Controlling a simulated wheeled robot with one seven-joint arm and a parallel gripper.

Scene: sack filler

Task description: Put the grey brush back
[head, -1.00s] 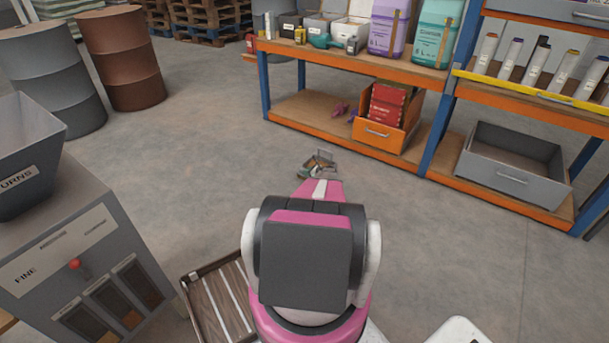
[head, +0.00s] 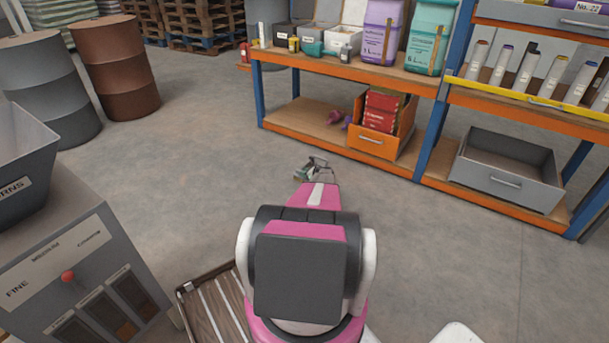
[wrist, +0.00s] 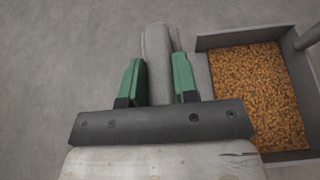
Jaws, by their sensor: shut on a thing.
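My gripper (wrist: 160,82) has green fingers, which are closed on a grey, rounded, handle-like part (wrist: 157,42). Right beside it is a grey open box (wrist: 280,82) filled with orange-brown granules. The box seems joined to the held part, like a scoop or pail, but I cannot tell for certain. In the head view my gripper (head: 312,168) is small and partly hidden behind my pink wrist, held out above the floor in front of the shelving. I cannot make out a grey brush clearly in either view.
An orange-and-blue shelf unit (head: 430,88) stands ahead, with bags, small bins, an orange drawer (head: 373,140) and a grey bin (head: 505,180). A grey filler machine (head: 75,270) stands at left. Drums (head: 115,65) are behind. The floor between is clear.

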